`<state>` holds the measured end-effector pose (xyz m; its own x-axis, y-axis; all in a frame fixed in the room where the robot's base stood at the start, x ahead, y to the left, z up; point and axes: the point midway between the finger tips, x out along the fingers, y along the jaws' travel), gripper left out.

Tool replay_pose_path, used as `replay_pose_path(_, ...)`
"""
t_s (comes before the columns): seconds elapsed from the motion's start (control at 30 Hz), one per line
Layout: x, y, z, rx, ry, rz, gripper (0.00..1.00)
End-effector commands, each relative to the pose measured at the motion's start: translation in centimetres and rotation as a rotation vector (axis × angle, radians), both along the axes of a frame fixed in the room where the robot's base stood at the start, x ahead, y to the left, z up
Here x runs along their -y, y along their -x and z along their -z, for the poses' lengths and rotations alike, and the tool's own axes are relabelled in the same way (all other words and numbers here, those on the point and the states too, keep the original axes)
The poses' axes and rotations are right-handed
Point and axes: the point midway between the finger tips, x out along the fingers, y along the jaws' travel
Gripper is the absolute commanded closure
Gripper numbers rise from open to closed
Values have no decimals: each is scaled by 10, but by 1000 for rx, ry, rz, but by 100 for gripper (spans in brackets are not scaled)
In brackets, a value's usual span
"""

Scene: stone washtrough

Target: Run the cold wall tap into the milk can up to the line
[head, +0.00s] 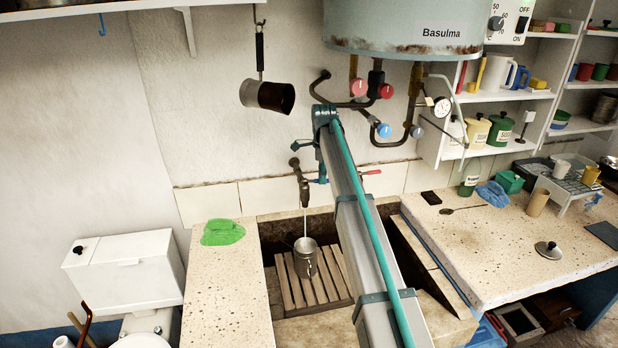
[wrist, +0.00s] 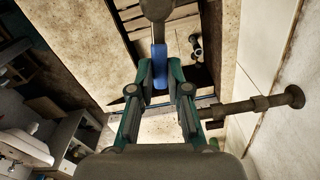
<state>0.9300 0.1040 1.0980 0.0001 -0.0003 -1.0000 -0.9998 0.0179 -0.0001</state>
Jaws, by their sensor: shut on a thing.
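The wall tap (head: 303,188) sits above the stone trough in the head view. A thin pale stream runs from its spout down into the milk can (head: 305,262). The grey metal can stands upright on wooden slats under the spout. Its line and water level cannot be made out. In the wrist view my gripper (wrist: 162,82) is shut on a blue handle (wrist: 160,66) with a grey stem. In the head view my arm hides most of the gripper's surroundings. A red lever (head: 371,172) shows right of my arm.
The trough holds a slatted wooden rack (head: 328,278). A green cloth-like patch (head: 222,232) lies on the left ledge. The boiler (head: 400,25) and its pipes hang above. A dark pot (head: 268,96) hangs on the wall. The right counter (head: 500,250) holds several kitchen things.

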Motion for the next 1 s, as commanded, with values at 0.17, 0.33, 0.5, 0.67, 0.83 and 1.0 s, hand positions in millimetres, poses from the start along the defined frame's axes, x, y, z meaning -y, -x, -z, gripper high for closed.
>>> replay_pose_path(0.17, -2, 0, -1, 0, -1, -2, 100)
replay_pose_path(0.33, -2, 0, -1, 0, -1, -3, 62)
replay_pose_path(0.5, -2, 0, 0, 0, -1, -3, 58)
replay_pose_path(0.67, -2, 0, -1, 0, -1, -4, 58)
replay_pose_path(0.83, -2, -1, -12, 1, -1, -4, 58)
replay_pose_path(1.0, -2, -2, -40, 2, -1, -4, 58)
